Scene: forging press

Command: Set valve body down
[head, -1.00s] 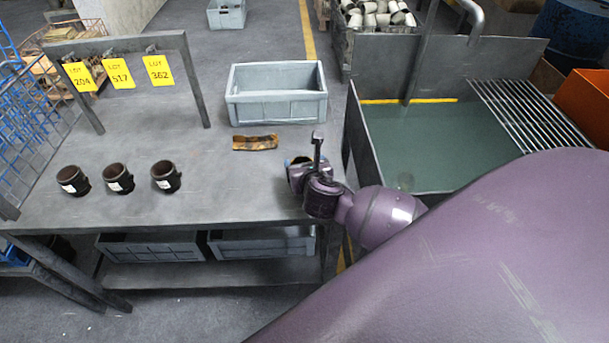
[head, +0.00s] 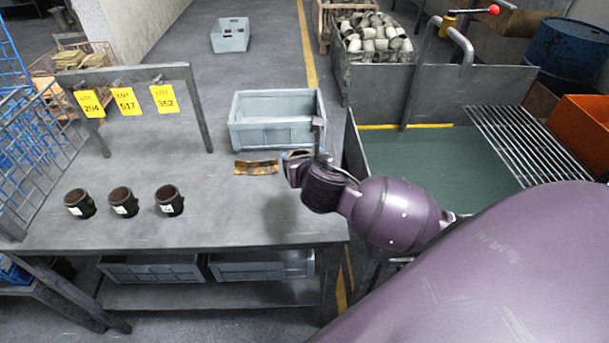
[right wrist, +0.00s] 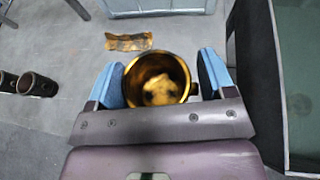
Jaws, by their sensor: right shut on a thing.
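My right gripper (head: 305,160) is above the right end of the grey table (head: 220,225). In the right wrist view its blue-padded fingers (right wrist: 160,80) are on either side of a round, hollow, brass-coloured valve body (right wrist: 183,64) and hold it. Its open mouth faces the camera, and a pale lump shows inside. In the head view the gripper mostly hides this part. A shadow lies on the table below the gripper, so it looks raised. Three dark cylindrical bodies (head: 123,201) with white labels stand in a row on the table's left. My left gripper is out of view.
A grey crate (head: 277,137) stands at the table's back right, with an orange-brown patterned strip (head: 256,167) before it. A rack with yellow lot tags (head: 127,101) stands at back left. A greenish liquid tank (head: 440,160) adjoins on the right. The table's middle is clear.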

